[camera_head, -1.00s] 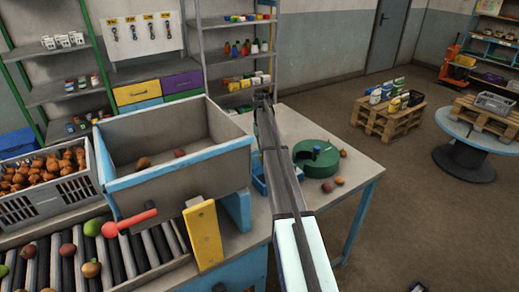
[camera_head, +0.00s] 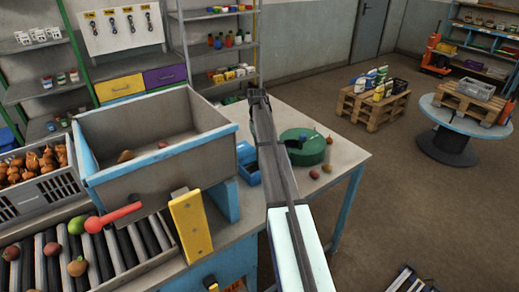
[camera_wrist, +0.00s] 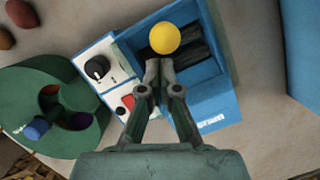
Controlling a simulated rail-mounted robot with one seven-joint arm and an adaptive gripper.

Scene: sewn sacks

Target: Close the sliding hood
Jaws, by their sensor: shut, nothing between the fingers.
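A blue box-shaped device (camera_wrist: 215,85) fills the upper middle of the wrist view. It has a dark ribbed opening, a round yellow knob (camera_wrist: 164,38), and a white panel (camera_wrist: 105,75) with a black dial and a red switch. I cannot tell for certain which part is the sliding hood. My gripper (camera_wrist: 159,66) is shut and empty over the device, its fingertips just below the yellow knob in the picture; contact is unclear. In the head view my gripper (camera_head: 258,96) is at the far end of my arm, which partly hides the blue device (camera_head: 247,166).
A green round container (camera_head: 308,150) stands beside the device on the table (camera_head: 343,158), with loose fruit nearby. A grey hopper (camera_head: 160,160) with blue edges and a roller conveyor (camera_head: 110,255) are at left. Pallets (camera_head: 373,105) stand on open floor at right.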

